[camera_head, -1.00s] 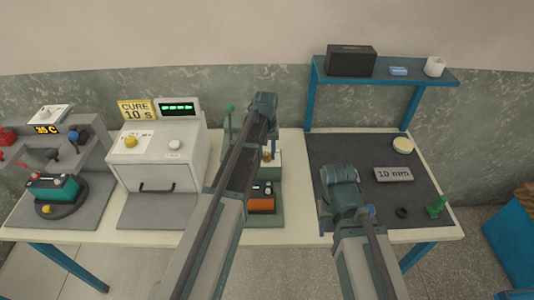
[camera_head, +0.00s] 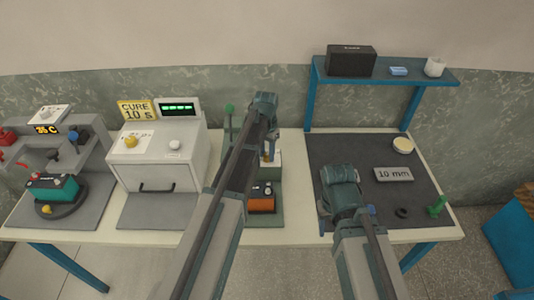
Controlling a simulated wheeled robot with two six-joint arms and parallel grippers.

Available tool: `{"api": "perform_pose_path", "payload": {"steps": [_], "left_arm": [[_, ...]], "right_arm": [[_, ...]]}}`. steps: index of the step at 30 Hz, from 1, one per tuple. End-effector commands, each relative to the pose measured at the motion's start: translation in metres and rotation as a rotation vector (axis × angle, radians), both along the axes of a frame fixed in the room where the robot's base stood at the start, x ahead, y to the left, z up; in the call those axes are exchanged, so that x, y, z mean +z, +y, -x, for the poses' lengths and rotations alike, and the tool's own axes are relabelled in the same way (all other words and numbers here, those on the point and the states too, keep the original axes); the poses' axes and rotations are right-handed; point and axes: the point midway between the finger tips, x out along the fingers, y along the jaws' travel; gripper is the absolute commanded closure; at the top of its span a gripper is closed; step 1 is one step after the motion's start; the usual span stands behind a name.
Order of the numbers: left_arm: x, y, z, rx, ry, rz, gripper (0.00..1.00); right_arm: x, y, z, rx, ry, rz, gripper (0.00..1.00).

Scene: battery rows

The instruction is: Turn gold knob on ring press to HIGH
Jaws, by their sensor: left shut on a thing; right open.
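The ring press (camera_head: 276,215) stands at the middle of the bench, largely hidden behind my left arm. Its dark green base and an orange cylinder (camera_head: 261,205) show to the right of the arm. A small gold part (camera_head: 268,157), which looks like the gold knob, shows just under my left gripper (camera_head: 268,152). The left gripper points down and is shut on it; its fingers are mostly hidden, and the knob's setting cannot be read. My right gripper (camera_head: 325,222) is open over the left part of the dark mat, apart from the press.
A white curing oven (camera_head: 182,158) with a yellow knob (camera_head: 131,141) stands left of the press. A heater station (camera_head: 90,135) is at far left. The dark mat (camera_head: 340,147) holds a 10 mm plate (camera_head: 393,174), a black ring (camera_head: 402,212) and a green stand (camera_head: 437,207).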

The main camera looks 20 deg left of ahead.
Motion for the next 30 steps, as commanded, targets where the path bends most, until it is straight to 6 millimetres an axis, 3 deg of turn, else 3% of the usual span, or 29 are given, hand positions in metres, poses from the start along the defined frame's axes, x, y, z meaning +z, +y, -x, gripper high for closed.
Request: {"api": "perform_pose_path", "payload": {"steps": [16,17,21,30], "left_arm": [[0.0,-0.0001,-0.0001,-0.022,0.0,0.0,1.0],[0.0,-0.0001,-0.0001,-0.022,0.0,0.0,0.57],[0.0,-0.0001,0.0,-0.021,0.0,0.0,0.32],[0.0003,0.0,0.0,-0.02,0.0,0.0,0.31]], "right_arm": [[0.0,0.0,0.0,0.0,0.0,0.0,0.5],[0.0,0.0,0.0,0.0,0.0,0.0,0.5],[0.0,0.0,0.0,0.0,0.0,0.0,0.5],[0.0003,0.0,0.0,0.0,0.0,0.0,0.5]]}}
